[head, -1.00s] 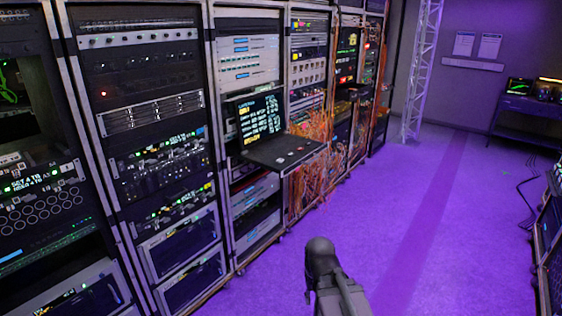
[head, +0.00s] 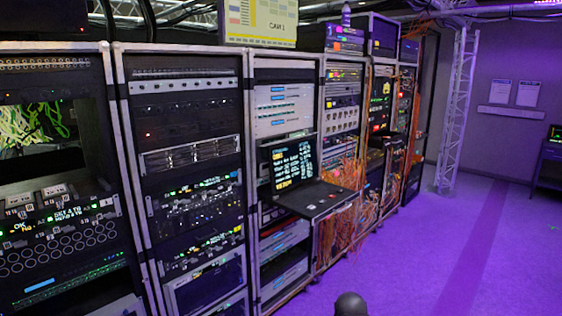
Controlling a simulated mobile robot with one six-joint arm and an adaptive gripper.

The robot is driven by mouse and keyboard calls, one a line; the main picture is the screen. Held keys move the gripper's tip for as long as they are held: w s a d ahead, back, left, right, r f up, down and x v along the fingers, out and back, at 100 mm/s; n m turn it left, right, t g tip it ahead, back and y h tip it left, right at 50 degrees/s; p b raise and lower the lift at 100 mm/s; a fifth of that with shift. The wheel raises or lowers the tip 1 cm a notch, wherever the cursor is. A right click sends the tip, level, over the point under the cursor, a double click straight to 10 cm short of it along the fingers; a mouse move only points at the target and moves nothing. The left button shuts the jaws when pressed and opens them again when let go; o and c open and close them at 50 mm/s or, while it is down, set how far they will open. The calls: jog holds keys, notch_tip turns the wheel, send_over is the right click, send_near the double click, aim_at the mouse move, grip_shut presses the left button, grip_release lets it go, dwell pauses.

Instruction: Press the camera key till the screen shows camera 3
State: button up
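A screen (head: 260,22) above the racks, cut by the top edge, shows a yellow diagram and the text "CAM 1". A pull-out console with a dark text screen (head: 291,163) stands out from the third rack. Its shelf (head: 308,199) carries a few small keys, too small to read. The left rack has small labelled keys (head: 38,198) on a panel with green text. I cannot tell which is the camera key. A dark rounded part of my own arm shows at the bottom edge. My gripper's fingers are not seen.
A row of equipment racks (head: 185,125) runs from the left to the back. Orange cables (head: 338,236) hang below the console. A truss post (head: 457,115) stands at the back. The purple floor (head: 420,265) to the right is clear, with a table (head: 549,165) at the far right.

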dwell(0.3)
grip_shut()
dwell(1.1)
